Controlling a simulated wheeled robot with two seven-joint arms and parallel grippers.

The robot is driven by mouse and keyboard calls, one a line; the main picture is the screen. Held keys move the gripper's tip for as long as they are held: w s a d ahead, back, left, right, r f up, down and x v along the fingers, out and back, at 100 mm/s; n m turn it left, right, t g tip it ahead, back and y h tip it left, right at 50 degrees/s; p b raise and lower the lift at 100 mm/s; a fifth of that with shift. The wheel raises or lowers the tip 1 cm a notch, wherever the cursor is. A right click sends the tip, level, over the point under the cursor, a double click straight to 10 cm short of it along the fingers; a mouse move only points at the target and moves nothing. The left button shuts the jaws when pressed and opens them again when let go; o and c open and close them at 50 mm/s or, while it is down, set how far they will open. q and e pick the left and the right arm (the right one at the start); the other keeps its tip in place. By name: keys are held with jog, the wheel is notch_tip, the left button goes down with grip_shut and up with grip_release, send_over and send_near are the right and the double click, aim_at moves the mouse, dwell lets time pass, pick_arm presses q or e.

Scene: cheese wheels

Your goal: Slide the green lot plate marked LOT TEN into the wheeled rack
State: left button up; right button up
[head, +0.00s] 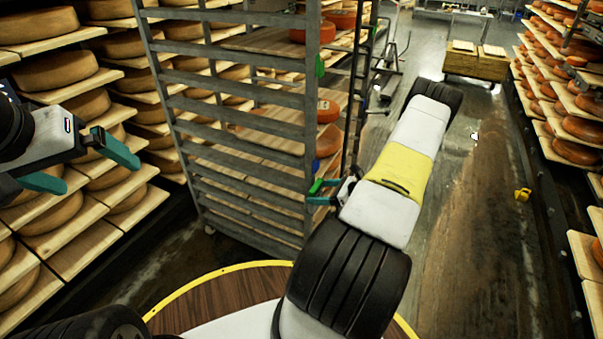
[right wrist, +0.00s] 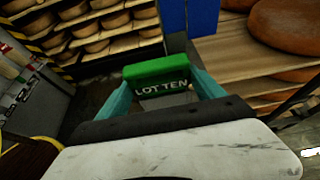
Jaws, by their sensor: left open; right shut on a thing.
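The green lot plate (right wrist: 156,69), with LOT TEN in white letters, is held between the teal fingers of my right gripper (right wrist: 160,86) in the right wrist view. In the head view my right gripper (head: 319,193) is beside the lower part of the grey wheeled rack (head: 312,95), close to its near post. Whether the plate touches the rack is unclear. The rack holds orange cheese wheels on wooden boards. My left gripper (head: 100,174) is open and empty at the left, in front of the cheese shelves.
A blue plate (head: 316,165) and another green plate (head: 320,66) are on the rack's post. The blue plate (right wrist: 203,17) also shows in the right wrist view. Cheese shelves (head: 75,260) line the left and right sides. The aisle floor at right is mostly clear.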

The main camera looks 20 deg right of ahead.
jog(key=shift+f, duration=0.65)
jog(key=o, duration=1.5)
jog(key=shift+c, duration=0.2)
jog(key=v, duration=0.7)
jog(key=shift+s+d, duration=0.2)
jog(key=shift+s, duration=0.1)
jog(key=shift+r, duration=0.15)
